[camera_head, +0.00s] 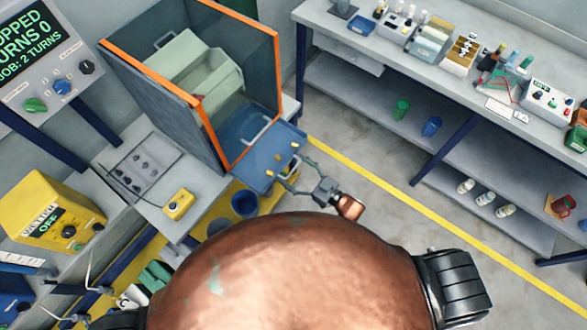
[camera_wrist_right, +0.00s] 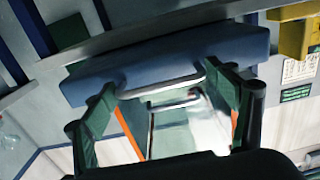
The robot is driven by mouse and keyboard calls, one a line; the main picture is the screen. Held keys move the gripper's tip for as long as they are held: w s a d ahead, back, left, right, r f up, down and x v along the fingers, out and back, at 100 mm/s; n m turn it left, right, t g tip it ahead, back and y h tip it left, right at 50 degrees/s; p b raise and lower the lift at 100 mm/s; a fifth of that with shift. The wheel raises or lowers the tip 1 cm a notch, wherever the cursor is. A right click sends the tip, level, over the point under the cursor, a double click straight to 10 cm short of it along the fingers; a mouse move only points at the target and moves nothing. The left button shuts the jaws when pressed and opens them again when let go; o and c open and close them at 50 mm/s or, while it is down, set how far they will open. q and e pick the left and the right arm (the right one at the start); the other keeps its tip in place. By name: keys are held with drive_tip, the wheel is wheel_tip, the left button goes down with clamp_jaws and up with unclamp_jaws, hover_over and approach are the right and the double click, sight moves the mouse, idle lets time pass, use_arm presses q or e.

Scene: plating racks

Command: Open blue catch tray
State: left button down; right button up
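The blue catch tray (camera_head: 262,180) juts from the foot of the orange-framed box (camera_head: 198,103) on the grey bench, with small yellow pegs on top. In the wrist view the tray is a broad blue slab (camera_wrist_right: 165,62) with a silver bar handle (camera_wrist_right: 162,86) facing my gripper. My right gripper (camera_head: 294,172) is at the tray's front edge. Its fingers are spread, one near each end of the handle in the wrist view (camera_wrist_right: 163,82). I cannot tell whether they touch it. My left gripper is not recognisable in either view.
A second silver handle (camera_head: 260,130) shows on the box's front. A yellow button box (camera_head: 178,204) sits on the bench beside it. A dark blue bin (camera_head: 244,203) is below the tray. Open floor with a yellow line (camera_head: 400,197) separates this bench from the shelving (camera_head: 395,70) at right.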

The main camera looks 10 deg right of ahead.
drive_tip(key=shift+o, duration=0.4)
drive_tip(key=shift+s+d, duration=0.15)
drive_tip(key=shift+s, duration=0.05)
drive_tip(key=v, duration=1.1)
drive_tip(key=shift+s+d, duration=0.15)
drive_tip(key=d+f+m+h, duration=0.1)
drive_tip(key=d+f+h, duration=0.2)
drive_tip(key=d+f, duration=0.35)
drive_tip(key=d+f+m+h, duration=0.2)
drive_tip(key=d+f+h, duration=0.1)
drive_tip(key=f, duration=0.6)
drive_tip(key=s+d+f+m+g+h, duration=0.15)
drive_tip(key=s+d+f, duration=0.25)
drive_tip(key=f, duration=0.4)
drive_tip(key=s+d+f+g+h, duration=0.2)
drive_tip(key=s+d+f, duration=0.1)
drive_tip(key=f, duration=0.4)
drive_tip(key=s+f+m+g+h, duration=0.1)
drive_tip(key=s+f+g, duration=0.3)
drive_tip(key=s+f, duration=0.4)
drive_tip(key=s+f+m+g+h, duration=0.1)
drive_tip(key=s+f+g, duration=0.4)
drive_tip(key=s, duration=1.8)
wheel_tip(320, 180, down, 3)
drive_tip(key=shift+d+f+m+h, duration=0.15)
drive_tip(key=shift+f+m+h, duration=0.05)
drive_tip(key=shift+m+h, duration=0.2)
